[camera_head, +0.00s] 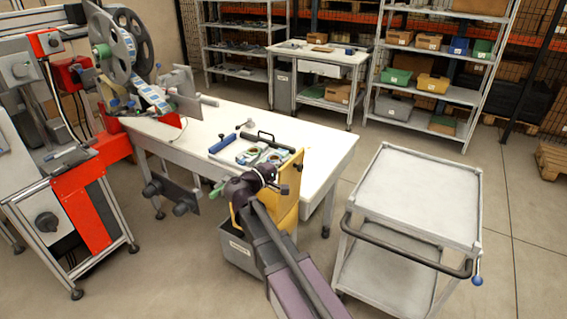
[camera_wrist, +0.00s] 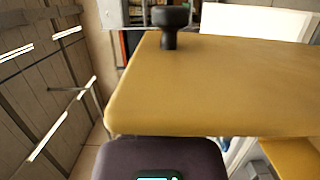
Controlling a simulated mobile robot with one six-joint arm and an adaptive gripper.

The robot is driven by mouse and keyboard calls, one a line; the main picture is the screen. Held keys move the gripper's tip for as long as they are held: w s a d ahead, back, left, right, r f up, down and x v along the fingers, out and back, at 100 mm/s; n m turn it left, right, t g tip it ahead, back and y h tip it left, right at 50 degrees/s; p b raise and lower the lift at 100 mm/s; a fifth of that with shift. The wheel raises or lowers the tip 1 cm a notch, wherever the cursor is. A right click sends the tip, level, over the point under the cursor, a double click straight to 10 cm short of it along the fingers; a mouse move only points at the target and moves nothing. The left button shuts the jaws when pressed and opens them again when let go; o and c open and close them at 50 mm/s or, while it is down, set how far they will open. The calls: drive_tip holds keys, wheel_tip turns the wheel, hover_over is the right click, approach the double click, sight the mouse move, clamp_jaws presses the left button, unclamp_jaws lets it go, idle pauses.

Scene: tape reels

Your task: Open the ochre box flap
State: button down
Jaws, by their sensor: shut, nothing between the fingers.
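The ochre box (camera_head: 284,218) is beside the near side of the white worktable, partly hidden behind my arm. An ochre panel (camera_head: 296,174), which looks like its flap, stands up at the box's right. In the wrist view a broad ochre panel (camera_wrist: 225,85) fills much of the picture, with a black knob (camera_wrist: 171,20) at its upper edge. My gripper (camera_head: 267,174) is close in front of the ochre panel and looks empty. Its fingertips are too small and dark to make out, and whether it touches the panel cannot be told.
A grey bin (camera_head: 238,252) with a label is below the ochre box. The white worktable (camera_head: 322,140) carries blue and green parts and a black-handled item. A grey trolley (camera_head: 420,190) stands to the right, with a reel machine (camera_head: 125,50) to the left. Floor shows between table and trolley.

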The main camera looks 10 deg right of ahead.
drive_tip(key=s+a, duration=0.3)
drive_tip(key=a, duration=0.8)
drive_tip(key=shift+s+r, duration=0.2)
drive_tip(key=shift+s, duration=0.2)
drive_tip(key=shift+a, duration=0.1)
